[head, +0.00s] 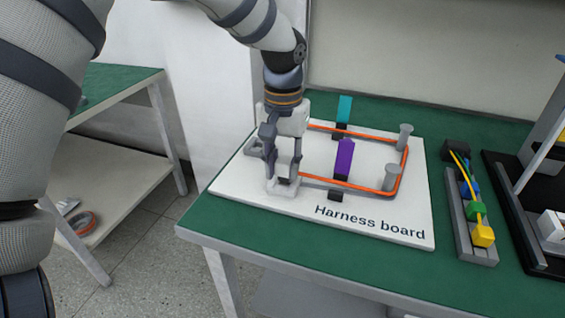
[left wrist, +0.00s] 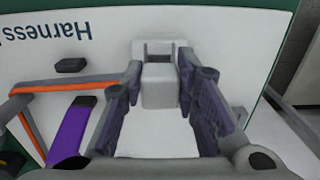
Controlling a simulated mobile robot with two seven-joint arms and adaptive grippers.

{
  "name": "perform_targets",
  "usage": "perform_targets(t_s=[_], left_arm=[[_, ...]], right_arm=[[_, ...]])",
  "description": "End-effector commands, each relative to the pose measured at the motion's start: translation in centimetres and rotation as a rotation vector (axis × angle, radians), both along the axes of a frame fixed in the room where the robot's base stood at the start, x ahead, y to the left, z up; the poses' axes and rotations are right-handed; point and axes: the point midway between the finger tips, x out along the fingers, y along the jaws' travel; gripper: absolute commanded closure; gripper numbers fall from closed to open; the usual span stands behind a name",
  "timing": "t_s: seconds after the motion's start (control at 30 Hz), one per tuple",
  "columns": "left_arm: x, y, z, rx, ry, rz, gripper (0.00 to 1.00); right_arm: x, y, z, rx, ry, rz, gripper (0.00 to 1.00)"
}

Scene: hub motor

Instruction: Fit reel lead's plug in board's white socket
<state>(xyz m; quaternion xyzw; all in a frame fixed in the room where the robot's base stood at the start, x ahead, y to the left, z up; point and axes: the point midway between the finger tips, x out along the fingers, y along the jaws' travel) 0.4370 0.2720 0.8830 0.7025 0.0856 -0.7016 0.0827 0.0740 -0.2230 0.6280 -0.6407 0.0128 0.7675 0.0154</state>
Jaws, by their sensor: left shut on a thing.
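The white harness board (head: 385,222) lies on the green table. My left gripper (head: 284,178) points down at its front left part and is shut on a pale block, which looks like the plug (left wrist: 159,88). In the left wrist view the block sits between the two fingers. A white socket (left wrist: 157,48) with a grey recess lies just beyond the block, in line with it. They look close or touching; I cannot tell whether the plug is inside. An orange lead (head: 398,170) runs around the board's pegs. My right gripper is not in view.
Grey pegs (head: 391,177) and upright purple (head: 344,158) and teal (head: 344,109) clips stand on the board. A grey rail (head: 470,215) with coloured connectors and a black tray (head: 516,230) are at the right. A lower shelf (head: 120,190) stands at the left.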

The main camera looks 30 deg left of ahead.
Motion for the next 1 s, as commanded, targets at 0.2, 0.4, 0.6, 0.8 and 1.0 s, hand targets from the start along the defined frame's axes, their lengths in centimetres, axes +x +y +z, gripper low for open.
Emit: perform_targets(t_s=[0.2, 0.4, 0.6, 0.8, 1.0], left_arm=[[0.0, 0.0, 0.1, 0.0, -0.002, 0.0, 1.0], [0.0, 0.0, -0.1, -0.001, -0.001, 0.0, 1.0], [0.0, 0.0, -0.5, 0.0, -0.002, 0.0, 1.0], [0.0, 0.0, -0.9, 0.0, -0.002, 0.0, 1.0], [0.0, 0.0, -1.3, -0.001, -0.001, 0.0, 1.0]], right_arm=[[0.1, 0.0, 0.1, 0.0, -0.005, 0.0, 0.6], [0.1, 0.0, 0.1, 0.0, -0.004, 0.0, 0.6], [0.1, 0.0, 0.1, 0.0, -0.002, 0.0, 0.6], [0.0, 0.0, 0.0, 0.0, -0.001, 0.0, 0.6], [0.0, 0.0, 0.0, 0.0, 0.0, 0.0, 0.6]])
